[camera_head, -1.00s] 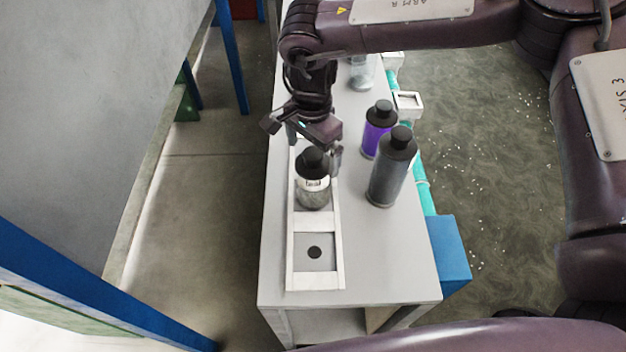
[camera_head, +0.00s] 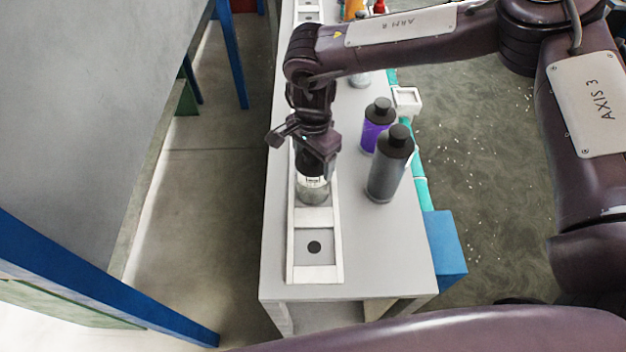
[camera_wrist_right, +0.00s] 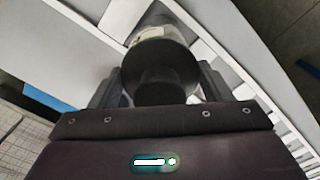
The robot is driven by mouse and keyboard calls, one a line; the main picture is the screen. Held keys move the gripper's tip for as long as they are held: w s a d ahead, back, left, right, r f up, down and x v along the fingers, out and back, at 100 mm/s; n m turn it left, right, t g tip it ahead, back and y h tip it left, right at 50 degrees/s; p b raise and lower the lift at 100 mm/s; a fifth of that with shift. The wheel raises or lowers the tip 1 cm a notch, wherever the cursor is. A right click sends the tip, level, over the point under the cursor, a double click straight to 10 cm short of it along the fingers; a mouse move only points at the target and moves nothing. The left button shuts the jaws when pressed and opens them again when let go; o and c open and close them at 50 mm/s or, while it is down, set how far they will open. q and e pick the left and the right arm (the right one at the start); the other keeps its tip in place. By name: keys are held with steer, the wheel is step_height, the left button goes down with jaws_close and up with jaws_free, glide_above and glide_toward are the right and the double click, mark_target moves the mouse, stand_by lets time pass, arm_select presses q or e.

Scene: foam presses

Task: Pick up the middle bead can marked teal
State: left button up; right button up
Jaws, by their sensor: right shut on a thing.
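The bead can (camera_head: 313,190) is a clear can with grey contents, a white label and a dark cap. It stands upright in a compartment of the white rack (camera_head: 290,250) on the table. The label's writing is too small to read now. My right gripper (camera_head: 318,160) is over the can's top and shut on it, hiding the cap in the head view. In the right wrist view the dark cap (camera_wrist_right: 163,65) sits between the two fingers (camera_wrist_right: 160,90). My left gripper is not in view.
A purple bottle (camera_head: 376,130) and a taller grey bottle (camera_head: 389,170) with black caps stand just right of the rack. The front compartment is empty, with a dark round spot (camera_head: 314,247). A blue box (camera_head: 445,245) adjoins the table's right side.

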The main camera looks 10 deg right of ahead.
steer(key=c, duration=0.4)
steer(key=shift+o, duration=0.2)
steer(key=shift+w+r, duration=0.1)
steer(key=shift+r, duration=0.05)
